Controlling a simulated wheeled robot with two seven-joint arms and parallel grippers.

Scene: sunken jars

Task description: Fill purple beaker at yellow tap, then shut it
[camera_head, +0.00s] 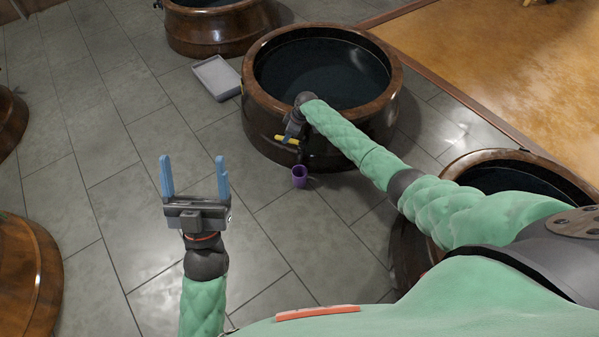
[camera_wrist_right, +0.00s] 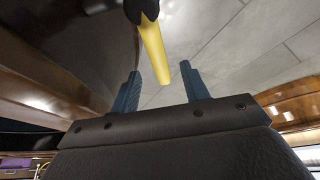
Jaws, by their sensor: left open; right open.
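The purple beaker (camera_head: 299,176) stands upright on the floor at the foot of the middle jar, below the tap. The yellow tap handle (camera_head: 286,140) sticks out from the front of that jar; in the right wrist view the yellow handle (camera_wrist_right: 153,50) hangs from a dark fitting, between and beyond the fingers. My right gripper (camera_wrist_right: 163,85) is open at the tap; I cannot tell whether it touches the handle. In the head view its fingers are mostly hidden by the wrist. My left gripper (camera_head: 194,170) is open and empty above the floor at left. The beaker's inside is too small to judge.
The large brown jar (camera_head: 262,128) holds dark liquid. A grey tray (camera_head: 215,77) lies on the floor to its left. Other jars stand at the top (camera_head: 215,32), right (camera_head: 480,160) and lower left (camera_head: 35,275). The tiled floor (camera_head: 120,130) at left is clear.

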